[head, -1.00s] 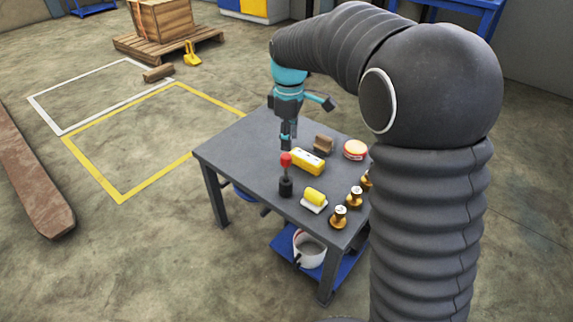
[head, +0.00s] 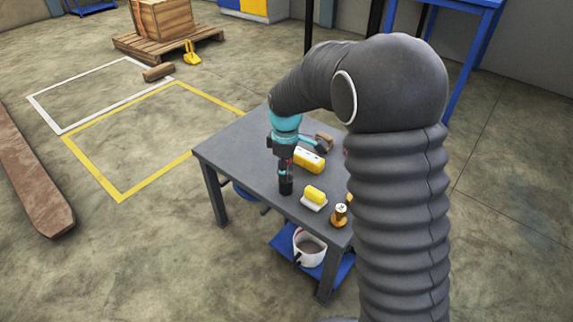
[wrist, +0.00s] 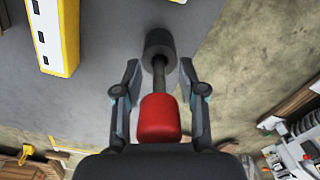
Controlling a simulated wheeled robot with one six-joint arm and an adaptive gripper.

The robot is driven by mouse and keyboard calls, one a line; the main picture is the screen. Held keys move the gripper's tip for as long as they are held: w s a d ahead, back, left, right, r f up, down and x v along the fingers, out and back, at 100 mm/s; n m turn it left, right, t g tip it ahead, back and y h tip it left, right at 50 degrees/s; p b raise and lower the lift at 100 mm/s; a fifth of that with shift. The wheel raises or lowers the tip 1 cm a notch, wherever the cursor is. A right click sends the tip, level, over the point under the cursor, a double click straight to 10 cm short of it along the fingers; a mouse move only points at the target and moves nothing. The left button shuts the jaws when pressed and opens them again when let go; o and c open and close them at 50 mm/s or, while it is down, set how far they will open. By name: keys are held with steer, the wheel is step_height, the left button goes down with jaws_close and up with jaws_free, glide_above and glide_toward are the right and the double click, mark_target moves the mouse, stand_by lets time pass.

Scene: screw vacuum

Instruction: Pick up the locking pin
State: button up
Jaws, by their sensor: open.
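The locking pin has a red knob, a thin dark shaft and a black round base. In the head view its black base (head: 285,188) stands upright on the grey table (head: 225,152). In the wrist view the red knob (wrist: 158,118) is in front of my gripper's palm, and the shaft runs away from it to the base. My gripper (wrist: 160,80) is open, with one finger on each side of the pin and visible gaps between. In the head view my gripper (head: 285,168) covers most of the knob and shaft.
A yellow and white box (head: 309,160) lies close to the pin, with a brown block (head: 324,142) behind. A yellow block on a white base (head: 314,197) and a brass piece (head: 340,214) stand to the right. The table's left part is clear. A white bucket (head: 309,250) sits below.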

steer(key=shift+f, duration=0.35)
steer(key=shift+c, duration=0.3)
jaws_close()
